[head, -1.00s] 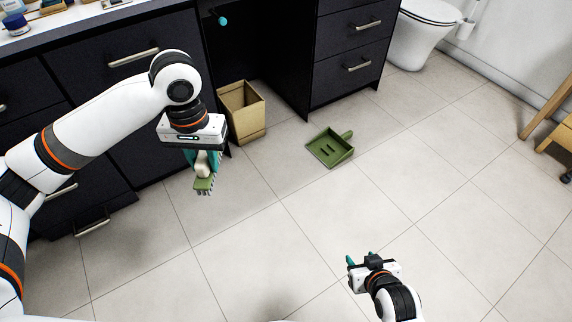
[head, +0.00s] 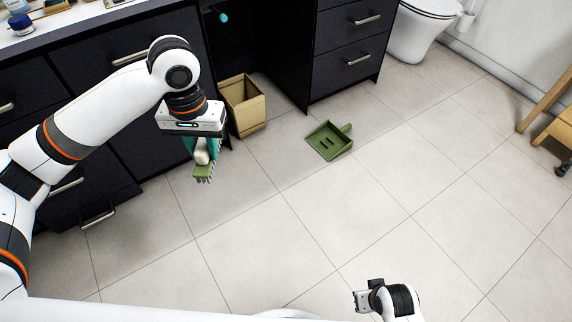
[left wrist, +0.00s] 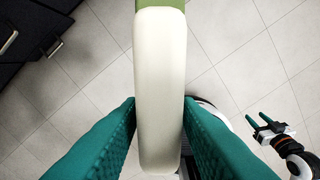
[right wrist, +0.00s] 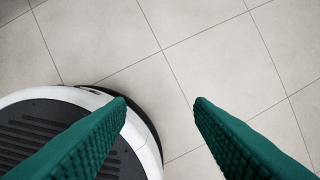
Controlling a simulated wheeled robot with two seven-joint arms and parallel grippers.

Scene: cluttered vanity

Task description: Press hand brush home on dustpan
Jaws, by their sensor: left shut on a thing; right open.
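The green dustpan (head: 328,140) lies on the tiled floor, its handle pointing to the upper right and two dark slots in its pan. The hand brush (head: 203,172) has a cream handle and a green head with bristles pointing down. My left gripper (head: 202,150) is shut on the cream handle (left wrist: 160,90) and holds the brush in the air, left of the dustpan. In the left wrist view the handle stands between the teal fingers.
A tan wastebasket (head: 245,108) stands between the brush and the dustpan, against the dark cabinets (head: 345,50). A toilet (head: 415,30) is at the back right, a wooden stool (head: 552,120) at the right edge. The floor around the dustpan is clear.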

